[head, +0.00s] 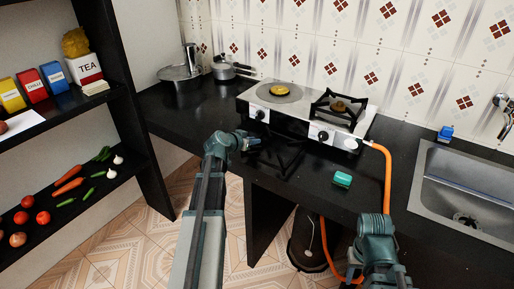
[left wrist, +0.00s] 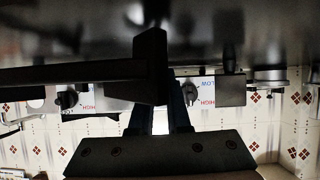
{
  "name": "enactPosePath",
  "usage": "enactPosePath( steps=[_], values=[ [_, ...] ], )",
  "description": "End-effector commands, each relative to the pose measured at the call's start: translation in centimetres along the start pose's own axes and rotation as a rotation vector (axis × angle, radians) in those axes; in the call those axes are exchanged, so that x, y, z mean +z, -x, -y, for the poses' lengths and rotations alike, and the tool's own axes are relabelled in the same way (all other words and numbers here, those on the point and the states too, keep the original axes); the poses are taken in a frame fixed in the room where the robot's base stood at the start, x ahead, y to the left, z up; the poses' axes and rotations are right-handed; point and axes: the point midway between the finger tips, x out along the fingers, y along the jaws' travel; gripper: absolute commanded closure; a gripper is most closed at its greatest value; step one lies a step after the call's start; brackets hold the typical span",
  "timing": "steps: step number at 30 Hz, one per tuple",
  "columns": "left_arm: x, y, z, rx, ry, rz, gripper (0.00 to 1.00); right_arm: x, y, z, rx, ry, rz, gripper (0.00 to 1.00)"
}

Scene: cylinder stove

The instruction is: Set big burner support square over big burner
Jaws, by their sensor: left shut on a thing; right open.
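The black big burner support (head: 277,158) shows dark against the black counter in front of the stove. My left gripper (head: 257,143) is shut on it. In the left wrist view the support (left wrist: 75,76) spans the foreground, with a thick black part between the fingers (left wrist: 160,121). The gap between support and counter is hard to judge. The big burner (head: 285,90), with its brass cap on a round grey plate, is bare on the stove's left side, behind the gripper. My right arm is at the lower right; its fingertips do not show.
The stove (head: 293,119) has another black support (head: 326,104) over its right burner. An orange hose (head: 388,180) runs down from its right side. A teal sponge (head: 342,179) lies on the counter. Pots (head: 181,72) stand at the back left; a sink (head: 465,180) is at right.

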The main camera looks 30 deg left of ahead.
Motion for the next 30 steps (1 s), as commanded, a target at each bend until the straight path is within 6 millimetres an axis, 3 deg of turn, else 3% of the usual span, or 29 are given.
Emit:
enactPosePath(
  steps=[1, 3, 15, 16, 21, 30],
  values=[
    [1.23, -0.34, 0.47, -0.001, 0.003, -0.001, 1.00, -0.08, -1.27, 0.11, 0.000, 0.000, 0.000, 0.55],
    [1.75, -0.31, 0.85, -0.001, 0.004, -0.001, 1.00, -0.11, -1.71, 0.16, 0.000, 0.000, 0.000, 0.55],
    [1.89, -0.33, 0.91, 0.000, 0.003, -0.001, 1.00, -0.11, -1.85, 0.17, 0.000, 0.000, 0.000, 0.55],
    [1.85, -0.29, 0.91, 0.000, 0.000, 0.000, 0.82, -0.11, -1.77, 0.17, 0.000, 0.000, 0.000, 0.55],
    [1.79, -0.26, 0.90, 0.000, 0.000, 0.000, 0.55, -0.10, -1.71, 0.16, 0.000, 0.000, 0.000, 0.55],
    [1.41, 0.12, 0.85, 0.000, 0.000, 0.001, 0.55, -0.07, -1.18, 0.11, 0.000, 0.000, 0.000, 0.55]
  ],
)
